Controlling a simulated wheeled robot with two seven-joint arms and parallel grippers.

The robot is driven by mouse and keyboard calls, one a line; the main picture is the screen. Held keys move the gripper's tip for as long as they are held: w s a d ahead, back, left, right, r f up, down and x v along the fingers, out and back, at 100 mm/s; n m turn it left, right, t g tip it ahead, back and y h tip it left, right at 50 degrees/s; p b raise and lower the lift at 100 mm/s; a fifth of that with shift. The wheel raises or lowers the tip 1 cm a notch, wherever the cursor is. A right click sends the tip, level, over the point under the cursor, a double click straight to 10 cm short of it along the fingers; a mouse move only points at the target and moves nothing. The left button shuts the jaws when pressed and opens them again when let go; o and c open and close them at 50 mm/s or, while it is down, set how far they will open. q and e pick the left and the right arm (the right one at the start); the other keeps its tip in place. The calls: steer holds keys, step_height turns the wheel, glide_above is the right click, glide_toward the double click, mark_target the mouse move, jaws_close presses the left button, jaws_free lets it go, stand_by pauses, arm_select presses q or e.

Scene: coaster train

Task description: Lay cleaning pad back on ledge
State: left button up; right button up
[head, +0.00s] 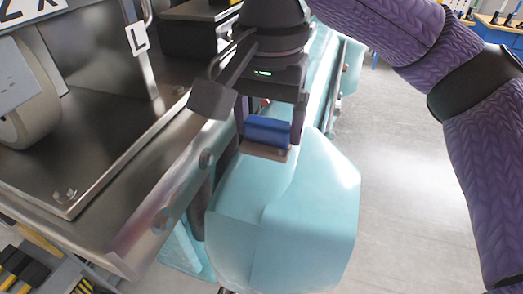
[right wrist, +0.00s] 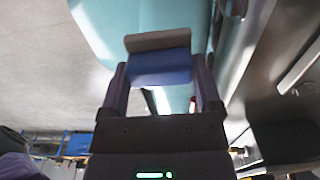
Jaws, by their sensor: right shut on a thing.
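The cleaning pad (head: 267,131) is a small block, blue on one side with a grey-brown layer on the other. My right gripper (head: 269,139) points down and is shut on it, a finger at each end. The right wrist view also shows the pad (right wrist: 160,68) between the fingers, its grey-brown side outward. The pad is over or just in front of the teal moulded body (head: 305,215) beside the metal deck. I cannot tell whether it touches the teal surface. Which surface is the ledge is not clear. My left gripper is out of view.
The brushed-metal deck (head: 95,165) with a bolted edge runs along the left. A dark grey block (head: 212,100) sticks out close to the gripper's left. A plate marked L (head: 138,38) stands further back. Open grey floor (head: 410,190) lies to the right.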

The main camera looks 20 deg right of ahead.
mark_target(268, 178)
step_height(268, 178, down, 5)
steer(key=shift+s+f, duration=0.1)
steer(key=shift+f, duration=0.45)
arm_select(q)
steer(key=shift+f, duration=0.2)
arm_select(e)
steer(key=o, duration=1.3)
steer(key=shift+c, duration=0.2)
steer(key=shift+r, duration=0.15)
arm_select(q)
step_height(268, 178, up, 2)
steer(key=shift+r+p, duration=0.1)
steer(key=shift+p, duration=0.9)
arm_select(e)
step_height(268, 178, up, 12)
steer(key=shift+f, duration=0.1)
